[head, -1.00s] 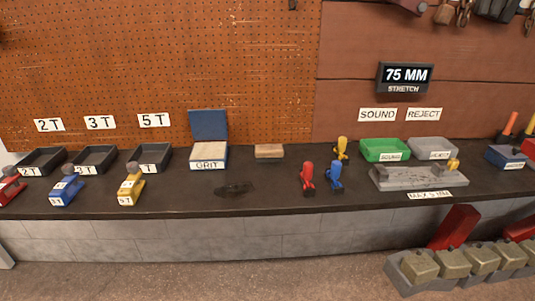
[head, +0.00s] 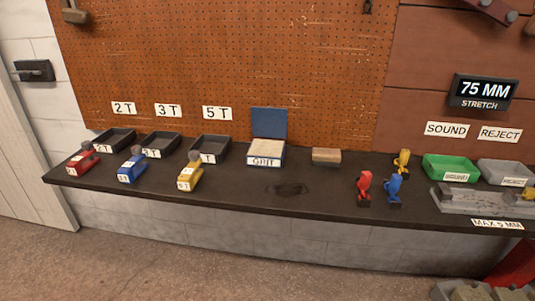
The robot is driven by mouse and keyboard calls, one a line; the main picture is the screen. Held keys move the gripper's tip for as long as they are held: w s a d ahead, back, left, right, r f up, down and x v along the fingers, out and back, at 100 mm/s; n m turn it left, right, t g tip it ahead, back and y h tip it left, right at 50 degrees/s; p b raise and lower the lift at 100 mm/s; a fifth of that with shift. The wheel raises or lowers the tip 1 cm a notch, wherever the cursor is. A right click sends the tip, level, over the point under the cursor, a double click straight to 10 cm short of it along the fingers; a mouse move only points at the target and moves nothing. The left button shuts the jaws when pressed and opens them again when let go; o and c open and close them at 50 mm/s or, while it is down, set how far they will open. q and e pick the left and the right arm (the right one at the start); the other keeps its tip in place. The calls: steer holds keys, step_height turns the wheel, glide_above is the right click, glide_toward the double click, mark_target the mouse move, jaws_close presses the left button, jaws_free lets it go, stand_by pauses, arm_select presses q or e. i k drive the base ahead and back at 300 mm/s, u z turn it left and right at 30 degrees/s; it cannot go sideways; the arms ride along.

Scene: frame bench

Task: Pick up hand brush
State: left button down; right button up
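A small tan, wood-coloured block (head: 326,156) with a greyish lower part lies on the dark bench top, right of the GRIT box. It looks most like the hand brush, but bristles are too small to make out. Neither of my grippers shows in the head view, so nothing is seen near it or touching it.
The open GRIT box (head: 265,152) with a blue lid stands left of the block. A dark patch (head: 289,189) marks the bench top (head: 330,190) in front. Red (head: 364,188) and blue (head: 394,190) pieces stand to the right. A green tray (head: 450,168) is farther right.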

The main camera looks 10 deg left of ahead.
mark_target(332, 158)
steer(key=z, duration=1.6)
steer(key=i, duration=1)
steer(key=u, duration=1.55)
